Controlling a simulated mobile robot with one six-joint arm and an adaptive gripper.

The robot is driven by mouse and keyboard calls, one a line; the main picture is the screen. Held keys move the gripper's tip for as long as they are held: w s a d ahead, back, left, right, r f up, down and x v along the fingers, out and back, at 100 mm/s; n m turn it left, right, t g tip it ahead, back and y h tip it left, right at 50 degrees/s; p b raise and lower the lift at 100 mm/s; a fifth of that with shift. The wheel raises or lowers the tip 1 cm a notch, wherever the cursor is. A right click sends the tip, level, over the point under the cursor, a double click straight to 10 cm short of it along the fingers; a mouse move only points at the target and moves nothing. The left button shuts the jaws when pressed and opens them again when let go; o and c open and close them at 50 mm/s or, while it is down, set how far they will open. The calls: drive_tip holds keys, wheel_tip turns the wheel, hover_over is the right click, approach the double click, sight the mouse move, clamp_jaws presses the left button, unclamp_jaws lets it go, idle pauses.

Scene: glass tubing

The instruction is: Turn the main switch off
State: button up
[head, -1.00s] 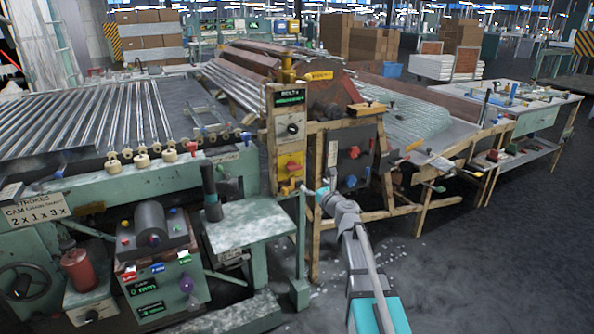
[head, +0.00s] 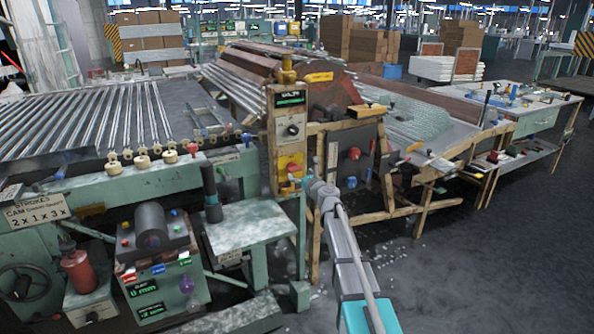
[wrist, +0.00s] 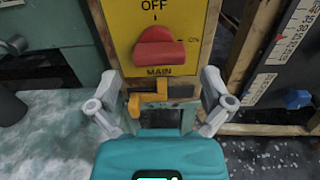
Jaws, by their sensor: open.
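The main switch is a red knob (wrist: 158,48) on a yellow plate (wrist: 188,20) marked OFF above, ON at the right and MAIN below. Its handle lies sideways, with its narrower end towards the ON mark. In the head view the yellow plate (head: 291,162) is low on the control post, and my gripper (head: 310,183) is just in front of it and to the lower right. In the wrist view my gripper (wrist: 160,85) is open and empty. Its two fingers stand apart below the knob, one on each side, and I see no contact.
An orange-yellow latch-like part (wrist: 147,100) sits below the plate between my fingers. A wooden frame (wrist: 250,45) and a dark panel with a scale (wrist: 285,65) stand at the right. A green worktable (head: 250,222) is left of the post.

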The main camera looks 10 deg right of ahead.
sight(297, 171)
drive_tip(key=shift+x, duration=2)
